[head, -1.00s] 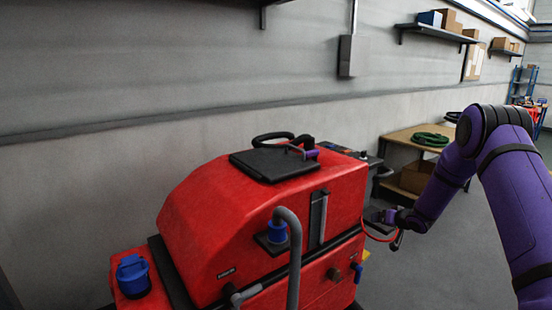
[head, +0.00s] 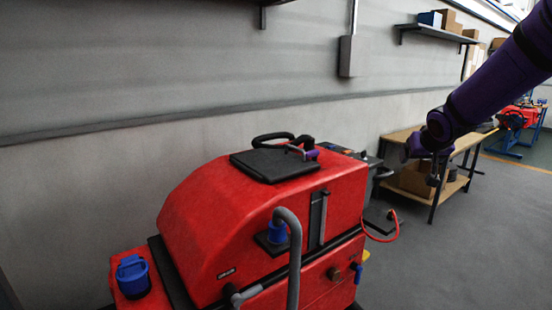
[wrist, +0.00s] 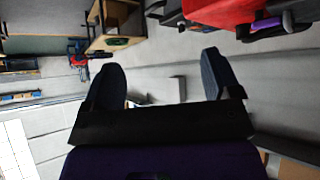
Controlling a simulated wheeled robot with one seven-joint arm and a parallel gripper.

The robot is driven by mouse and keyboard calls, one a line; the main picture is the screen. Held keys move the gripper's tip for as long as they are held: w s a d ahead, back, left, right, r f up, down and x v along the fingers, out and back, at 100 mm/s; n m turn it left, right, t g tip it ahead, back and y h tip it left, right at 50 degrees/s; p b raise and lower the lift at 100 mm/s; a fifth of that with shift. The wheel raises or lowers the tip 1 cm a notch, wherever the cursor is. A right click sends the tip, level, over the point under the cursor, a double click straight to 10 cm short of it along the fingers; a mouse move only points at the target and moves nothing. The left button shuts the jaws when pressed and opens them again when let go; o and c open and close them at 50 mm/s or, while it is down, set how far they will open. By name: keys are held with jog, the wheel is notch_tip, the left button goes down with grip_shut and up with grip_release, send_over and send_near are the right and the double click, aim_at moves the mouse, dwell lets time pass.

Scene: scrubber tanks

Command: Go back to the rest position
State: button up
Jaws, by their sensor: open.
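My purple arm reaches in from the upper right of the head view. My gripper (head: 423,160) hangs in the air to the right of the red scrubber machine (head: 230,215), in front of the wooden bench, and touches neither as far as I can see. In the wrist view my gripper (wrist: 165,80) shows two dark fingers spread wide apart with nothing between them. The red machine also shows at the top of the wrist view (wrist: 215,10).
A wooden bench (head: 402,137) with a lower shelf stands behind my gripper. A red hose (head: 382,238) loops from the machine's right side. A wall shelf (head: 430,33) holds boxes. The grey floor (head: 470,245) at the right is clear.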

jog(key=s+a+r+g, duration=0.1)
jog(key=s+a+r, duration=0.15)
jog(key=s, duration=0.65)
jog(key=s+a+r+g, duration=0.1)
jog(key=s+r, duration=0.3)
jog(key=s, duration=0.5)
jog(key=s+a+g+y, duration=0.1)
jog(key=s+a, duration=0.1)
jog(key=s, duration=0.8)
jog(key=s+a+f+n+y, duration=0.1)
jog(key=s+a, duration=0.2)
jog(key=s, duration=0.7)
jog(key=shift+f+g, duration=0.25)
jog(key=shift+g, duration=0.15)
